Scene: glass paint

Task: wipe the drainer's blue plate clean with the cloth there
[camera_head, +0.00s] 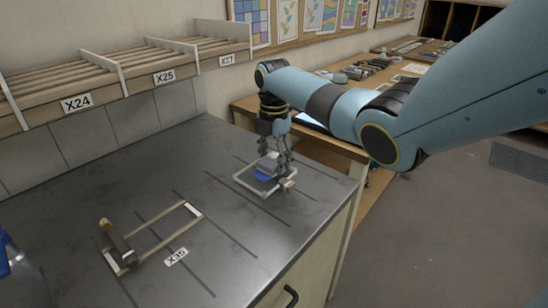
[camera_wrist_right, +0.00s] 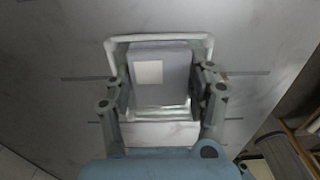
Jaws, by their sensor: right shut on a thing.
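My right gripper (camera_head: 276,160) points down over a pale rectangular frame (camera_head: 251,190) on the dark counter. In the right wrist view its fingers (camera_wrist_right: 163,84) stand on both sides of a blue-grey block (camera_wrist_right: 176,68) with a pale square on top, and are shut on it. The pale frame (camera_wrist_right: 209,45) surrounds the block there, and a whitish strip (camera_wrist_right: 160,132) lies nearer my wrist. A small blue patch (camera_head: 262,177) shows inside the frame, partly hidden by the gripper. I cannot tell for certain which part is the plate and which the cloth. My left gripper is not in view.
A slatted shelf (camera_head: 130,70) stands along the wall. The counter's right edge is close to the pale frame. The counter between the two frames is clear.

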